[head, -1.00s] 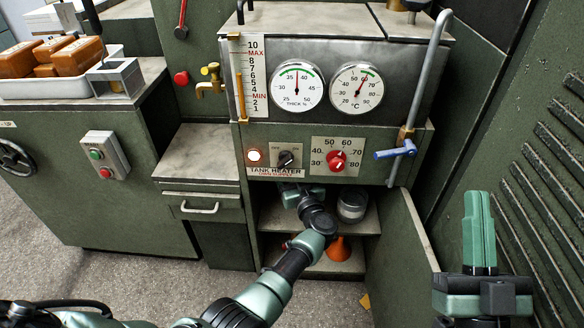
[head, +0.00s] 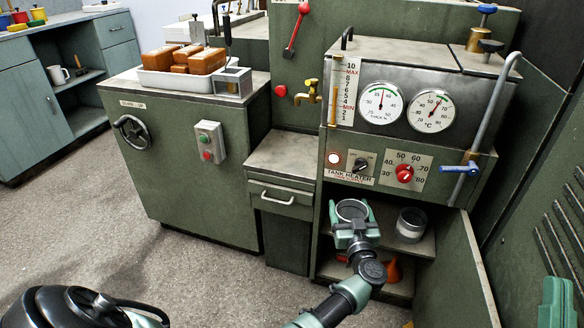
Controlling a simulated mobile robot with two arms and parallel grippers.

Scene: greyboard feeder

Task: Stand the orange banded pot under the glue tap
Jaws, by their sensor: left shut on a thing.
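My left gripper (head: 354,224) is shut around a round, open-topped metal pot (head: 351,211), held upright at the mouth of the open cupboard under the tank. The fingers cover its side, so I cannot see a band colour. A similar grey pot (head: 411,226) stands on the cupboard shelf to the right. A brass tap (head: 308,92) sticks out left of the tank, above a bare low worktop (head: 286,154); it looks like the glue tap. My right gripper (head: 558,303) shows only partly at the lower right edge, and its jaws are not clear.
The cupboard's open door (head: 470,265) stands at the right. An orange funnel-like thing (head: 394,270) is on the lower shelf. A blue-handled valve (head: 463,168) hangs on a pipe. A white tray (head: 172,80) of brown blocks sits on the left cabinet.

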